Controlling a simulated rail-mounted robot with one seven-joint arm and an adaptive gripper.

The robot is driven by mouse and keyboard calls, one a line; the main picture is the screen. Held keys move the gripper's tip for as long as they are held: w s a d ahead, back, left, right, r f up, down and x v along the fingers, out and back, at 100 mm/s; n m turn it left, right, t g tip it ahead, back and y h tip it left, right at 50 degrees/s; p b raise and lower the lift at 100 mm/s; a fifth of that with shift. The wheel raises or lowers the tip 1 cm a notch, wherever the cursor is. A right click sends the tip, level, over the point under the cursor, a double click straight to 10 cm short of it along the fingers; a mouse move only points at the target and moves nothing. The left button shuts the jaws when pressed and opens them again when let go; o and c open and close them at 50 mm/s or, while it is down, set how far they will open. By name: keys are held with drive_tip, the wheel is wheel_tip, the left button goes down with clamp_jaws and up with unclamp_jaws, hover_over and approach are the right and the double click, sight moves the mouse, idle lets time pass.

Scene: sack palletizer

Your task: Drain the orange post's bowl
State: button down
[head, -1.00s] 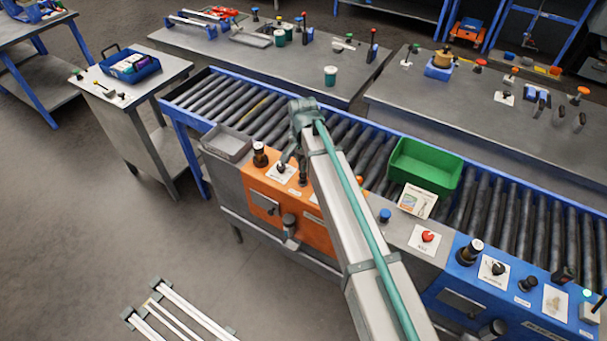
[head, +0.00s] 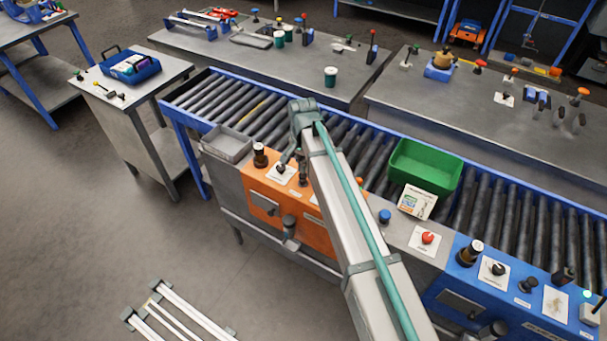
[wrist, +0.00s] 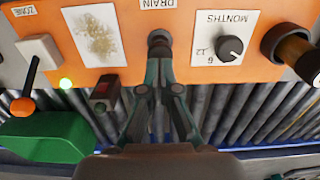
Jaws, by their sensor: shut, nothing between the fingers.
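The orange post (head: 312,234) stands at the front of the roller conveyor in the head view, and its orange top face (wrist: 140,84) fills the upper part of the wrist view. A dark round button (wrist: 159,38) sits below a label reading DRAIN. My gripper (wrist: 159,58) is shut and empty, its fingertips at the button's near edge; I cannot tell whether they touch or press it. In the head view, my arm partly hides the post and the fingers. A metal cup-like part (head: 290,226) hangs on the post's front; I cannot tell whether it is the bowl.
Near the button are a MONTHS dial (wrist: 230,48), an amber-and-black cylinder (wrist: 292,46), a speckled picture card (wrist: 95,36) and an orange-tipped lever (wrist: 24,104). A green bin (head: 426,169) is right of my arm. A blue post (head: 462,302) stands farther right.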

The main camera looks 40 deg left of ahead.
drive_tip(key=shift+f+b, duration=0.6)
drive_tip(key=shift+f, duration=0.85)
idle(0.5)
drive_tip(key=shift+r, duration=0.15)
idle(1.8)
drive_tip(key=shift+r+p, duration=1.8)
drive_tip(key=shift+r, duration=1.6)
